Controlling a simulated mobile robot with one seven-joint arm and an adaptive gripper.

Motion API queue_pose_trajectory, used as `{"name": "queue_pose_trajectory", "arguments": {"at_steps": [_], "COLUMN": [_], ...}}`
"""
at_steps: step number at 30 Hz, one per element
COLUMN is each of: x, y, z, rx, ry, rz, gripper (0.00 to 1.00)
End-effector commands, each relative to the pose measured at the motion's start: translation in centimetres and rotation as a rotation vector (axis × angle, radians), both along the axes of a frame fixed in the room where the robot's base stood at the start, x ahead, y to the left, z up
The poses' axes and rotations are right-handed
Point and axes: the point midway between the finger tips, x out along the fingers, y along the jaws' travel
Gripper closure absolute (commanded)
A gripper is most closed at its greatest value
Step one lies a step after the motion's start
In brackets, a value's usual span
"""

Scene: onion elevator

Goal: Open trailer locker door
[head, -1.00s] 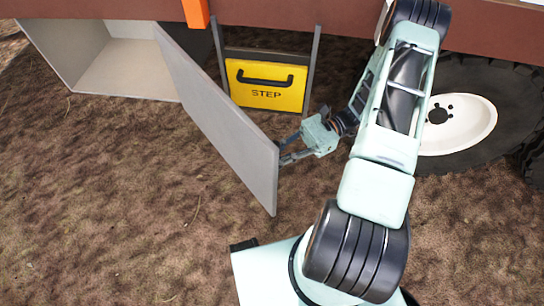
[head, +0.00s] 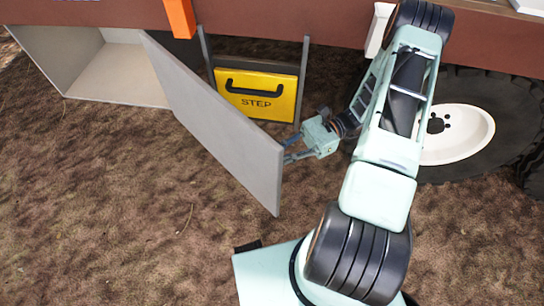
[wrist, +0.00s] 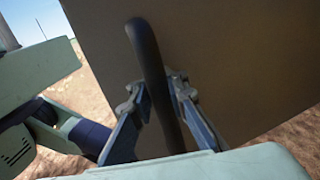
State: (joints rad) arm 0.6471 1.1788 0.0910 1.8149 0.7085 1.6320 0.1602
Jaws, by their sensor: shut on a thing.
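The grey trailer locker door (head: 215,115) stands swung well out from the open locker (head: 110,72) at the upper left in the head view. My gripper (head: 289,150) is at the door's outer end, on its right-hand face. In the wrist view the door's face (wrist: 230,60) fills much of the picture. A dark bar handle (wrist: 150,65) runs up its face. My gripper's fingers (wrist: 157,105) are on both sides of the handle and shut on it. The handle is hidden in the head view.
A yellow step panel (head: 257,93) hangs under the trailer between two grey posts, behind the door. A large wheel (head: 455,135) is at the right. An orange piece (head: 179,18) is on the trailer edge. Bare brown ground (head: 110,200) lies left of the door.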

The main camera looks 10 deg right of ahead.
Motion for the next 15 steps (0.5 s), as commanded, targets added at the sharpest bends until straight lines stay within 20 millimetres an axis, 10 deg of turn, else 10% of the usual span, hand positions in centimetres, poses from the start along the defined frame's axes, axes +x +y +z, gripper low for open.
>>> {"name": "queue_pose_trajectory", "arguments": {"at_steps": [9, 15], "x": [-0.66, -0.59], "y": [-0.35, -0.31], "z": [-0.2, -0.2], "rx": [-0.005, -0.005], "ry": [0.01, 0.008], "rz": [0.01, 0.01], "gripper": [1.0, 0.7]}}
